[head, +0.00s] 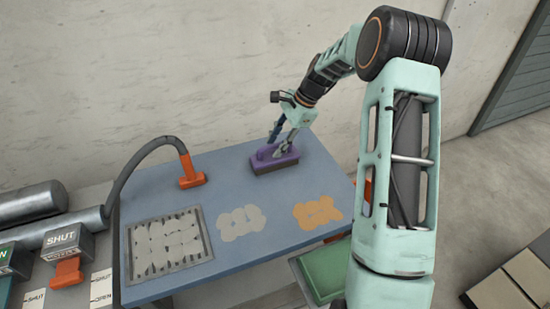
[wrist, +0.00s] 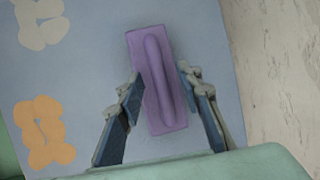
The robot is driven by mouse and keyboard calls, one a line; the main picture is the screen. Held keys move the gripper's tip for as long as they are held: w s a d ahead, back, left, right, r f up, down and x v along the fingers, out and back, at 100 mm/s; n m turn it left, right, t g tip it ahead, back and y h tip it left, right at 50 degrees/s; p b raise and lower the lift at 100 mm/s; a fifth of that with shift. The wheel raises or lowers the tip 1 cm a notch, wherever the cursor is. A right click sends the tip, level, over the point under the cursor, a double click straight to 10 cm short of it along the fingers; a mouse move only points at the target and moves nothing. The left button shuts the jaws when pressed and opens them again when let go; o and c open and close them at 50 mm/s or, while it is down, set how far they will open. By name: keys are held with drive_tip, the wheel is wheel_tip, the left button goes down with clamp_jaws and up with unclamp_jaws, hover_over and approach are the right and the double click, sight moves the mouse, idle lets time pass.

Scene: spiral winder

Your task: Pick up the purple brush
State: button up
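The purple brush (head: 274,158) lies on the blue-grey table near its back edge. It is a block with a raised handle ridge along its top. My gripper (head: 279,143) is above and around the brush's right part in the head view. In the wrist view, the brush (wrist: 156,80) lies between the two open fingers of my gripper (wrist: 160,84), one on each long side. The left finger appears close to the brush's edge; whether either finger touches it I cannot tell.
The table (head: 230,172) also bears a grey tray (head: 209,241) of pale pieces, white patches (head: 241,222), orange patches (head: 317,212) and an orange fitting (head: 191,178) with a dark hose. A wall stands close behind. A green box (head: 325,270) is below the front edge.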

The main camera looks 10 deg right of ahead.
drive_tip(key=shift+a+f, duration=0.2)
drive_tip(key=shift+f, duration=0.3)
drive_tip(key=shift+f, duration=0.2)
clamp_jaws()
drive_tip(key=shift+w, duration=0.1)
